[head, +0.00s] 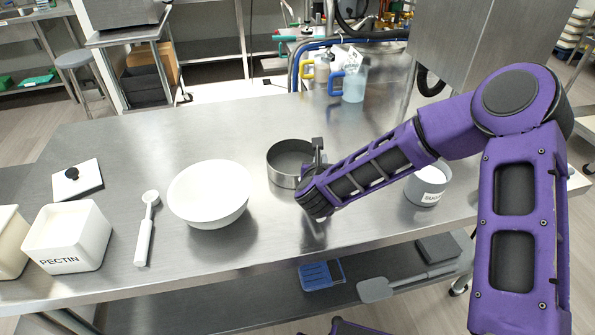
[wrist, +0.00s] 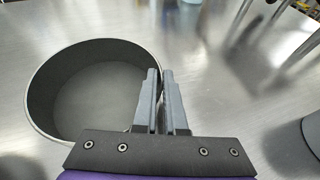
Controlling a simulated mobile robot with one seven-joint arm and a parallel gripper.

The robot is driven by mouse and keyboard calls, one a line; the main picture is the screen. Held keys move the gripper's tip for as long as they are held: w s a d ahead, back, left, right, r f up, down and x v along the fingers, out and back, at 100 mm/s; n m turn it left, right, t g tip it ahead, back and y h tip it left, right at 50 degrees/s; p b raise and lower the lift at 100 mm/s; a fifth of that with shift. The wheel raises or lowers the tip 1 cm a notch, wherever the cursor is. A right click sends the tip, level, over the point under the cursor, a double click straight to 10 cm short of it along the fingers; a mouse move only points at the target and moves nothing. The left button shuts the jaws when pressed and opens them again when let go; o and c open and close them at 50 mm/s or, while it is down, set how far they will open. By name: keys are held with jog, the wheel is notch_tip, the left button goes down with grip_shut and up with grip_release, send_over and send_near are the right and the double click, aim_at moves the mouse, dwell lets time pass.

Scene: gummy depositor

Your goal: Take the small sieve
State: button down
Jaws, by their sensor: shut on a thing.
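The small sieve (head: 283,166) is a round, dark grey metal pan-like ring on the steel table, right of the white bowl. In the wrist view the sieve (wrist: 92,95) shows from above at left, with a high wall and a grey bottom. My gripper (wrist: 160,75) is at its right side, with the two fingers nearly together on the sieve's right wall. In the head view my gripper (head: 318,150) is partly hidden by my purple arm. The sieve looks level; whether it touches the table is hard to tell.
A white bowl (head: 209,194) stands left of the sieve, with a white scoop (head: 147,225) and a pectin tub (head: 68,236) further left. A labelled grey pot (head: 426,186) stands to the right. Jugs (head: 350,84) stand at the back. The table's back left is clear.

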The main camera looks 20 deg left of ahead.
jog(key=shift+s+f, duration=0.15)
jog(key=shift+f, duration=0.1)
notch_tip(320, 180, up, 10)
jog(key=shift+r+p, duration=0.2)
jog(key=shift+p, duration=0.2)
jog(key=c, duration=1.5)
grip_release()
grip_shut()
